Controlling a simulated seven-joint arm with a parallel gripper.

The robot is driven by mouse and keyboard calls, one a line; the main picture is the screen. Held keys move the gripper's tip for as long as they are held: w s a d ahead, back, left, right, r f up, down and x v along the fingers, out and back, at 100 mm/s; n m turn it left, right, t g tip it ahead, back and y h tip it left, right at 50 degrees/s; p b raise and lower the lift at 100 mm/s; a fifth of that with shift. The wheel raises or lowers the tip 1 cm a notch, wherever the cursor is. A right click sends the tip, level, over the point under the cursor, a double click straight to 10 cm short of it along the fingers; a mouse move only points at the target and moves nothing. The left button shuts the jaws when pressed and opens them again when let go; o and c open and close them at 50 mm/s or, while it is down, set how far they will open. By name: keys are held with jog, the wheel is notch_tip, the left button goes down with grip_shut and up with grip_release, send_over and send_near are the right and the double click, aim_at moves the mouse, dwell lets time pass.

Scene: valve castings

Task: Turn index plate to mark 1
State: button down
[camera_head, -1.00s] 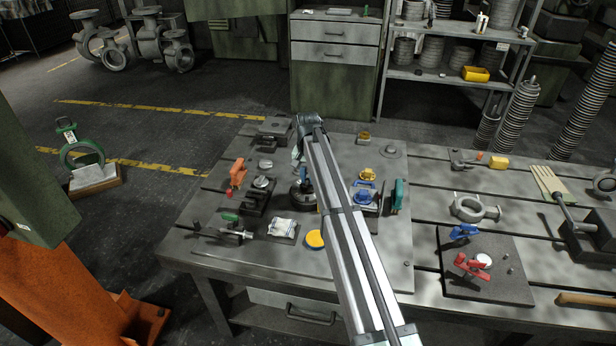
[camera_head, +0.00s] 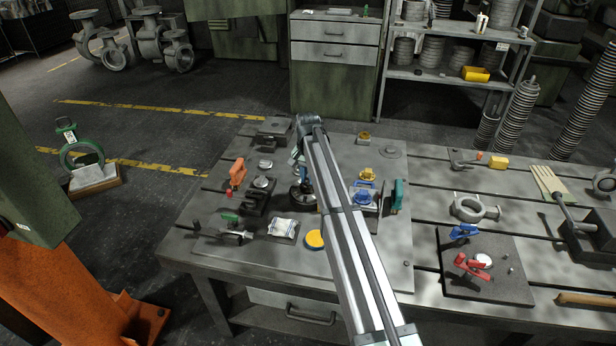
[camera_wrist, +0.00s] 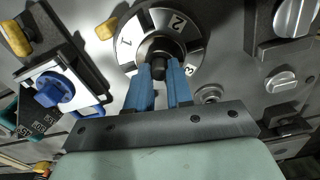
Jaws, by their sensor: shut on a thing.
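The index plate (camera_wrist: 150,22) is a round dark disc with pale sectors numbered 1, 2 and 3, seen in the wrist view. Sector 1 is at upper left, 2 at upper right and 3 at right; the lower part is hidden by my fingers. My gripper (camera_wrist: 160,74) has its blue fingers closed on the dark central hub (camera_wrist: 158,58) of the plate. In the head view the index plate (camera_head: 302,197) is a dark disc on the bench, partly covered by my arm. I cannot make out a fixed reference mark beside the plate.
A blue-knobbed fixture (camera_wrist: 56,90) lies left of the plate in the wrist view. A small round metal fitting (camera_wrist: 210,93) is close at lower right.

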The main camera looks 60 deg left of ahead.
jog(key=c, duration=1)
grip_release()
jog(key=shift+r, duration=0.1)
notch_tip(320, 180, up, 14)
jog(key=shift+f, duration=0.15)
